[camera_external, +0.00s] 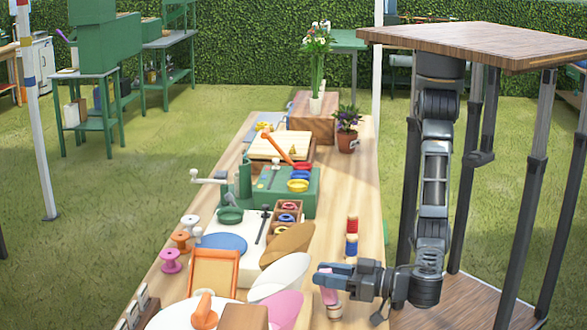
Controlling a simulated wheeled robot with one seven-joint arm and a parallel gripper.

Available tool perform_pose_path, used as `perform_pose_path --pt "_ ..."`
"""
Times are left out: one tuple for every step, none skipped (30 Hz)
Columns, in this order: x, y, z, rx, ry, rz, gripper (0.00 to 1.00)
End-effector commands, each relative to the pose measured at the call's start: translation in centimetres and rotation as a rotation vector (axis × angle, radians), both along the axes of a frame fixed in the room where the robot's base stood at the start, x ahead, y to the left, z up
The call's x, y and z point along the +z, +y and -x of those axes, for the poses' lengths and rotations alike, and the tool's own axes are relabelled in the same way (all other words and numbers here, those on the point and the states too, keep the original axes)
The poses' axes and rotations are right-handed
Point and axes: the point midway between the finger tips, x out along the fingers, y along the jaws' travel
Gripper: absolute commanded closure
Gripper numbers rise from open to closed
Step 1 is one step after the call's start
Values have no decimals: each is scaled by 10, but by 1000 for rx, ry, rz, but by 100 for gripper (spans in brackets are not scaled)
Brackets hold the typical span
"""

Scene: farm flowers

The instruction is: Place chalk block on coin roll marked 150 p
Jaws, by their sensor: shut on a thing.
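My gripper (327,277) is at the lower right of the long wooden table, over its right edge. It is shut on a small pink block (329,293), which looks like the chalk block and is upright between the fingers. The fingers partly hide it, and I cannot tell whether its lower end touches the table. A red roll-like thing (352,224) and a blue one (351,246) stand near the table's right edge, beyond my gripper. They may be coin rolls, but any markings are too small to read.
The wooden table (368,190) is crowded on its left with spools, dishes and a green device (290,188). A white dish (281,277) and pink dish (281,309) lie left of my gripper. A potted plant (346,142) stands farther back. The right strip is mostly clear.

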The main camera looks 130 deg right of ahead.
Motion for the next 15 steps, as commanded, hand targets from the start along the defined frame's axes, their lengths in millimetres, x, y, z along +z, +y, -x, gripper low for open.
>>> perform_pose_path --pt "-3 0 0 0 -1 -1 100" --pt "-3 0 0 0 -1 -1 100" --pt "-4 0 0 0 -1 -1 100" --pt "-4 0 0 0 -1 -1 100" --pt "-3 0 0 0 -1 -1 64" --pt "-3 0 0 0 -1 -1 61" --pt "-3 0 0 0 0 0 58" --pt "-3 0 0 0 0 0 55" --pt "-3 0 0 0 0 0 51" --pt "-3 0 0 0 0 0 48" --pt "-3 0 0 0 0 0 45" --pt "-3 0 0 0 0 0 41" --pt "-3 0 0 0 0 0 41" --pt "-3 0 0 0 0 0 41" --pt "-3 0 0 0 0 0 41"
